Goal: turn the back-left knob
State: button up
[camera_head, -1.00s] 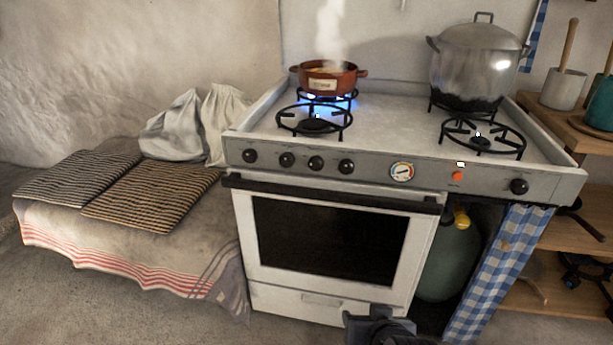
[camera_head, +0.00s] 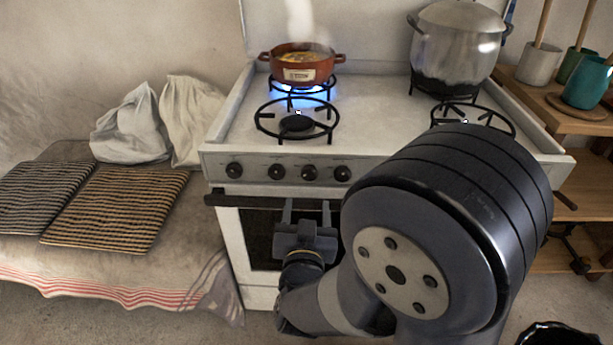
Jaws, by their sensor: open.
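The stove (camera_head: 231,128) has a row of several black knobs on the left part of its front panel: an outermost left knob (camera_head: 234,170), a second knob (camera_head: 276,171), a third knob (camera_head: 309,172) and a rightmost knob (camera_head: 342,173). Which one is the back-left knob cannot be told from markings. The back-left burner (camera_head: 300,90) burns with a blue flame under a steaming brown pot (camera_head: 300,66). My gripper (camera_head: 307,207) is open and empty, fingers upward in the picture, below the third knob and in front of the oven door, apart from the knobs. My arm hides the panel's right part.
The dark oven handle (camera_head: 228,200) runs below the knobs. A large metal pot (camera_head: 456,48) stands at the back right. The front-left burner (camera_head: 297,122) shows no flame. A cloth-covered bench (camera_head: 130,268) with cushions (camera_head: 118,205) and sacks (camera_head: 132,128) is at left.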

aim_at(309, 176)
jog(key=w, duration=0.9)
jog(key=shift+w+d+b, duration=0.1)
jog(key=shift+d+b, duration=0.1)
jog(key=shift+b, duration=0.1)
jog(key=c, duration=1)
